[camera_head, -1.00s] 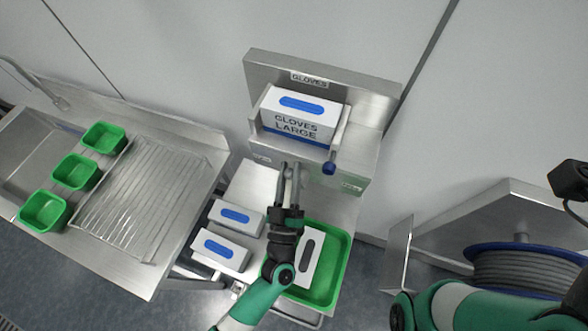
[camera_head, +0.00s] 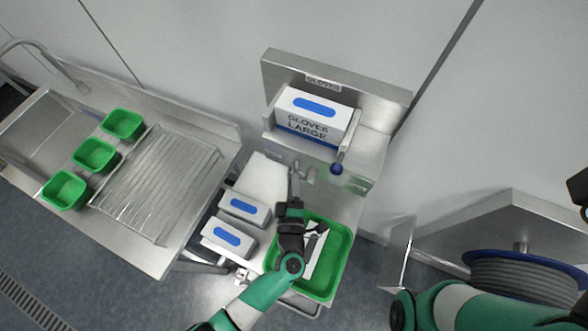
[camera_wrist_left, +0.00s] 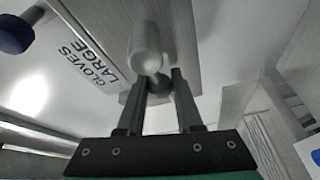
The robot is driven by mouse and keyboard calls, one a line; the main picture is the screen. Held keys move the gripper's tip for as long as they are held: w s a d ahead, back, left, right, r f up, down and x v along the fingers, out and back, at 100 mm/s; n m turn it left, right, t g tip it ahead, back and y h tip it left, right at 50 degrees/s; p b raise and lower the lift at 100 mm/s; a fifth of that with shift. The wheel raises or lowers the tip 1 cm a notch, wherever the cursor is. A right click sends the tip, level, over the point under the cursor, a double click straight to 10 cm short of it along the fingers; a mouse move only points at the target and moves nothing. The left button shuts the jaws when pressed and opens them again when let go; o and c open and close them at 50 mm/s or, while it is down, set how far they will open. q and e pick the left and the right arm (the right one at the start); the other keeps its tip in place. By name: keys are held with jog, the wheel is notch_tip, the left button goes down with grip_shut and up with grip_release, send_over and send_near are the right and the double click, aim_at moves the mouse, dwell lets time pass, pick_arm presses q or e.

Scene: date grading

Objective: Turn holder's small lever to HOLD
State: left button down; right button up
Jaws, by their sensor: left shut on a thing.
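The holder (camera_head: 366,150) is a steel shelf with a tall back plate, fixed at the wall. It carries a white and blue box marked GLOVES LARGE (camera_head: 318,112). A lever with a blue knob (camera_head: 337,168) hangs at its right front; the knob also shows in the left wrist view (camera_wrist_left: 14,34). My left gripper (camera_head: 293,172) is just below the holder's front edge. In the left wrist view, a small grey round-ended lever (camera_wrist_left: 148,48) lies between its fingertips, and the gripper is shut on it. I cannot read which setting the lever points to.
Below stands a steel trolley top with two glove boxes (camera_head: 245,208) and a green tray (camera_head: 340,265) holding a white box. A sink counter with green tubs (camera_head: 95,155) is at left. A blue cable reel (camera_head: 525,262) is at right.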

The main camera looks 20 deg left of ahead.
pick_arm(q)
jog(key=shift+f+n, duration=0.25)
jog(key=shift+n, duration=0.15)
jog(key=c, duration=0.6)
grip_release()
jog(key=shift+r, duration=0.1)
jog(key=p+v, duration=0.1)
jog(key=v, duration=1)
jog(key=shift+s+r, duration=0.15)
jog(key=shift+s, duration=0.15)
